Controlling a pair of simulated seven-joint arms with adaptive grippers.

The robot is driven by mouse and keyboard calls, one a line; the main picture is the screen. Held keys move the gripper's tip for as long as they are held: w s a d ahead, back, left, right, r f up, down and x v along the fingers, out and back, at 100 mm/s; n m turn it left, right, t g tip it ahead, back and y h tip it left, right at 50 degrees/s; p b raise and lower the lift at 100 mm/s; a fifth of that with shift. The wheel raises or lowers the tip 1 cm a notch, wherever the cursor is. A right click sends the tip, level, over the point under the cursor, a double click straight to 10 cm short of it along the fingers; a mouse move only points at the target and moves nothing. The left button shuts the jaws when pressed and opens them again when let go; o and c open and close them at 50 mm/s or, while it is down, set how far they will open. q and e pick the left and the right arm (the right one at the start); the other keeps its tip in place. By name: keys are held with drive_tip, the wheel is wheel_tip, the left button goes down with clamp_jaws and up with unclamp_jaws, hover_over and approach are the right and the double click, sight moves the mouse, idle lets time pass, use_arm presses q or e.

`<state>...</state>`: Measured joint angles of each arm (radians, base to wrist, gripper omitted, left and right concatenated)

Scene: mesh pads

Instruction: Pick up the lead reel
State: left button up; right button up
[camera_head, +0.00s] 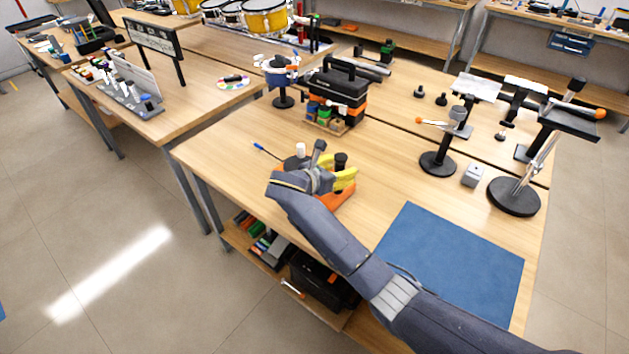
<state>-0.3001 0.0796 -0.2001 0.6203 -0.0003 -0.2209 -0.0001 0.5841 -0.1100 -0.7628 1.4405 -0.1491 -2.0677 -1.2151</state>
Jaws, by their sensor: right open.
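A yellow and orange object with a black top (349,180), which looks like the lead reel, sits on the near wooden table. My right arm and wrist hide much of it. My right gripper (322,172) is open, at the object's left side and over part of it. I cannot tell whether the fingers touch it. My left gripper is not in view.
A blue screwdriver (265,150) and a white-topped black item (300,150) lie close by. A black and orange toolbox (341,88) stands behind. Black stands (438,163) and a small grey box (473,175) are right. A blue mat (455,262) lies bare at front right.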

sight(336, 161)
drive_tip(key=shift+c, duration=0.3)
clamp_jaws()
drive_tip(key=shift+r, duration=0.2)
wheel_tip(336, 161, up, 19)
drive_tip(key=shift+w+a+f, duration=0.1)
drive_tip(key=shift+a+f, duration=0.1)
drive_tip(key=shift+f, duration=3.8)
drive_tip(key=shift+w+a+f, duration=0.1)
drive_tip(key=shift+a+f, duration=0.05)
drive_tip(key=shift+f, duration=4)
drive_tip(key=shift+s+f, duration=0.1)
drive_tip(key=shift+f, duration=1.25)
